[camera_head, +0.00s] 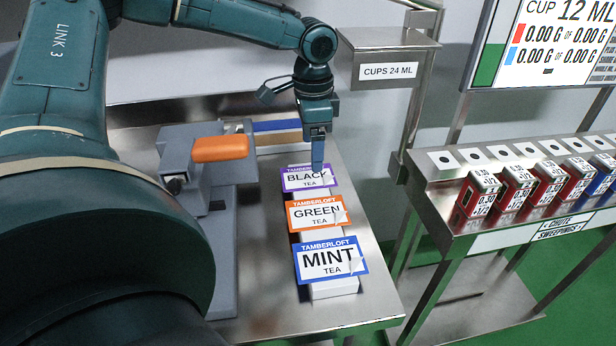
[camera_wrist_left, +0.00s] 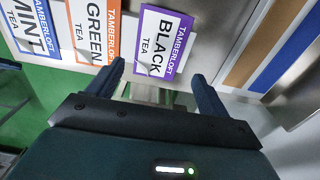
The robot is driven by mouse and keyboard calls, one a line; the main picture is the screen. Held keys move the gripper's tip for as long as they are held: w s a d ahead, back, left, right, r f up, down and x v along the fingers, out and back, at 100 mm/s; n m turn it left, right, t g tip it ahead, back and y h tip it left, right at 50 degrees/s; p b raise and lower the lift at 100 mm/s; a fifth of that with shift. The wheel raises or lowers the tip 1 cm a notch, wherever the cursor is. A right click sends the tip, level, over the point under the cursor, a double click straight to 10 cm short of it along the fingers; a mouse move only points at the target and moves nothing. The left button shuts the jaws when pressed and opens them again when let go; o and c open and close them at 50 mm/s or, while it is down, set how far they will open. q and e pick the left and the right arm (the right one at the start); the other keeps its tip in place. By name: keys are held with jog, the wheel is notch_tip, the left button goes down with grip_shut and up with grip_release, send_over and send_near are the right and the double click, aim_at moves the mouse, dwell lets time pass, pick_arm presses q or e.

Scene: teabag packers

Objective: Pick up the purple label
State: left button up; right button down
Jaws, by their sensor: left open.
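The purple label (camera_head: 297,180) reads "BLACK TEA" and is the farthest of three labels in a row on the steel table. In the left wrist view the purple label (camera_wrist_left: 163,43) lies ahead of my left gripper, between the lines of its fingers. My left gripper (camera_head: 318,160) points down over the label's right part in the head view, and its fingers hide some of the label. In the wrist view the left gripper (camera_wrist_left: 160,82) is open and holds nothing. I cannot tell whether the fingertips touch the label. My right gripper is out of view.
An orange "GREEN TEA" label (camera_head: 320,214) and a blue "MINT TEA" label (camera_head: 331,261) lie nearer on white stacks. A grey device with an orange handle (camera_head: 220,148) stands left. A steel post with a "CUPS 24 ML" shelf (camera_head: 388,71) rises at the right.

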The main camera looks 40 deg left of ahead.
aim_at(312, 176)
pick_arm(q)
notch_tip(312, 176, down, 5)
jog(key=shift+s+d+f, duration=0.1)
jog(key=shift+f, duration=0.05)
jog(key=shift+c, duration=0.6)
jog(key=c, duration=0.6)
